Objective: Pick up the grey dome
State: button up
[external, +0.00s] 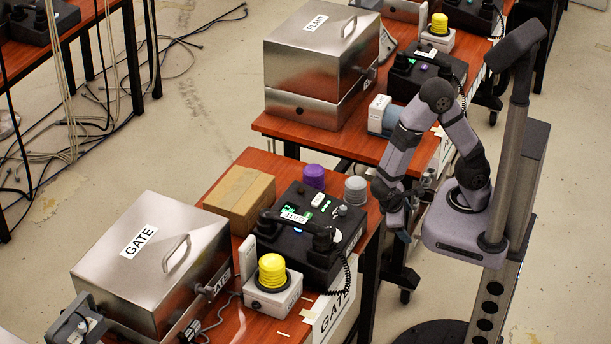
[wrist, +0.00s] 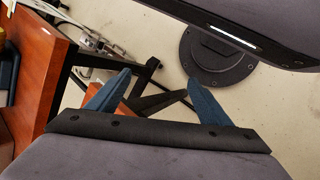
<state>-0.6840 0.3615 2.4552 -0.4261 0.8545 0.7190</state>
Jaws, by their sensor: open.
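The grey dome (external: 355,190) is a short ribbed grey cylinder standing on the GATE table near its right edge, in the external view. A purple dome (external: 314,177) stands to its left. My gripper (external: 404,236) hangs to the right of the table edge, apart from the grey dome. In the wrist view my gripper (wrist: 157,97) shows two blue fingers spread wide with nothing between them. The grey dome does not show in the wrist view.
A black phone (external: 300,235), a cardboard box (external: 239,198), a yellow dome (external: 272,270) on a white box and a metal GATE case (external: 150,255) share the table. A second table (external: 350,148) stands behind. The table edge (wrist: 45,75) lies left in the wrist view.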

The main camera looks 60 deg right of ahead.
jog(key=h, duration=0.1)
jog(key=n+t+p, duration=1.4)
jog(key=n+t, duration=0.4)
jog(key=n, duration=1)
send_near(363, 194)
jog(key=shift+x, duration=2.7)
jog(key=shift+d, duration=0.15)
jog(key=shift+y, duration=0.3)
jog(key=shift+x, duration=2.5)
